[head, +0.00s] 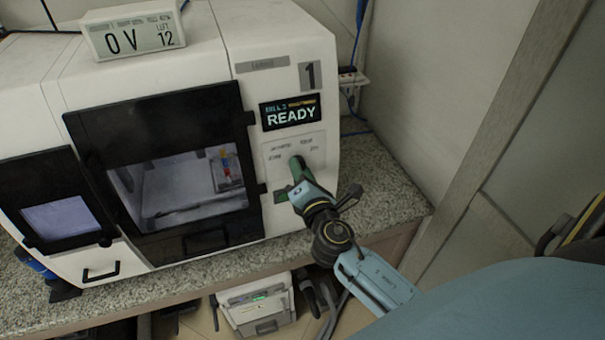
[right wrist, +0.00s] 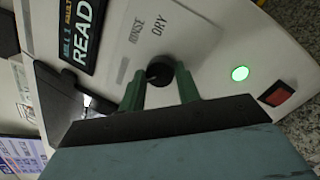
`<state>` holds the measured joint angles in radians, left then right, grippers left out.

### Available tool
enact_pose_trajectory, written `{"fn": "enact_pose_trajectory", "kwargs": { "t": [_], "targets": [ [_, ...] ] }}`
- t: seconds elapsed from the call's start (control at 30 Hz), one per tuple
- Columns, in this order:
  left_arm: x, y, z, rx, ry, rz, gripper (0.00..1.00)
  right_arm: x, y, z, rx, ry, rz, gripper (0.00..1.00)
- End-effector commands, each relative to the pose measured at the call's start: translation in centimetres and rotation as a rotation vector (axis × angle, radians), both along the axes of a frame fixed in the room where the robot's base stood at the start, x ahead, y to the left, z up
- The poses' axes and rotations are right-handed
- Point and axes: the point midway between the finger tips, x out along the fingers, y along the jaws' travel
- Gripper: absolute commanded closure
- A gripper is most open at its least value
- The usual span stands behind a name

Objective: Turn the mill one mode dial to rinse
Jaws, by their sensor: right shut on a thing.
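The mill (head: 290,60) is a white machine marked 1, and its display (head: 291,113) reads READY. The mode dial (right wrist: 160,74) is a small black round knob on its front panel. RINSE and DRY labels are printed near it in the right wrist view. My right gripper (head: 297,168) is at the panel, its green fingers (right wrist: 187,84) shut on the dial, one on each side. In the head view the gripper hides the dial. I cannot tell clearly which label the dial points to. My left gripper is not in view.
A green lit button (right wrist: 240,73) and a red switch (right wrist: 277,94) sit beside the dial. The mill's black-framed door (head: 160,105) is left of the panel. A display box (head: 133,30) stands on top. The granite counter (head: 385,195) is clear at the right.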

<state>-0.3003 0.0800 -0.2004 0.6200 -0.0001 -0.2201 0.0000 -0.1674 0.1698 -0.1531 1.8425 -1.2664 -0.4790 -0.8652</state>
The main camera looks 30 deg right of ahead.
Motion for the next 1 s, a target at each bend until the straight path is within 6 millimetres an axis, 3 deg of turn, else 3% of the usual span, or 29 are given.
{"fn": "enact_pose_trajectory", "kwargs": {
  "t": [0.43,1.0],
  "targets": [
    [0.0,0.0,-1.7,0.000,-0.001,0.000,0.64,0.0,0.2,-0.1,0.407,-0.099,-0.063,0.90],
    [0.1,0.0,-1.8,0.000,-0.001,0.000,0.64,0.1,0.3,0.1,0.905,-0.219,-0.142,0.90]
  ]
}}
